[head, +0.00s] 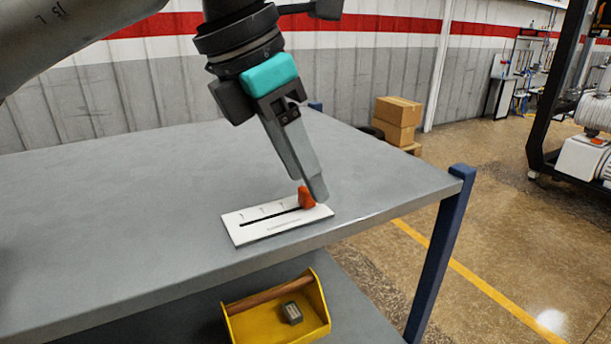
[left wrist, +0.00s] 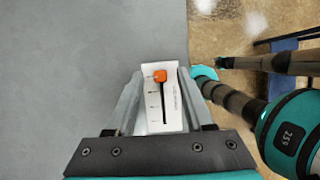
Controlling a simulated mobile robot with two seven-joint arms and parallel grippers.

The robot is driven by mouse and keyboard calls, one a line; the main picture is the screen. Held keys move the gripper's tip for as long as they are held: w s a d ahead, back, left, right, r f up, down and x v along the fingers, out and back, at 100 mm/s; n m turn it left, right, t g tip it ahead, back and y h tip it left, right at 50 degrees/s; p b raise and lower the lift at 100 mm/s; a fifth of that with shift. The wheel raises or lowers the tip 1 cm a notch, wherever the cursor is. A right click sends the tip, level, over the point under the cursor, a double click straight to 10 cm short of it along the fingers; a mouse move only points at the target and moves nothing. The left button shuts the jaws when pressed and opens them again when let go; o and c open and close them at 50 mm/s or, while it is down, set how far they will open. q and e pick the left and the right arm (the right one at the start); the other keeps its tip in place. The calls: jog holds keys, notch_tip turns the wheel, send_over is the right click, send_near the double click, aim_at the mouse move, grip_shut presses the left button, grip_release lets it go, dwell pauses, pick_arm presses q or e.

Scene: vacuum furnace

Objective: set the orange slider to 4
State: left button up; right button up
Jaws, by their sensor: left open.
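The orange slider (head: 306,198) is a small knob on a white plate (head: 262,234) that lies on the grey table. It sits at the right end of the plate's dark slot in the head view; the scale marks are too small to read. In the left wrist view the orange slider (left wrist: 160,75) is at the far end of the slot in the white plate (left wrist: 172,70). My left gripper (head: 314,192) points down at it, one finger partly in front. The left wrist view shows the fingers open on both sides of the slider, with gaps. My right gripper is not seen.
The plate lies near the front edge of the table (head: 130,190). A blue table leg (head: 440,250) stands at the right corner. The tabletop left of the plate is clear.

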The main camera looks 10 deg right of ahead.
pick_arm(q)
jog(key=v, duration=1.3)
jog(key=shift+r, duration=0.35)
jog(key=shift+s+a, duration=0.1)
jog(key=shift+s, duration=0.05)
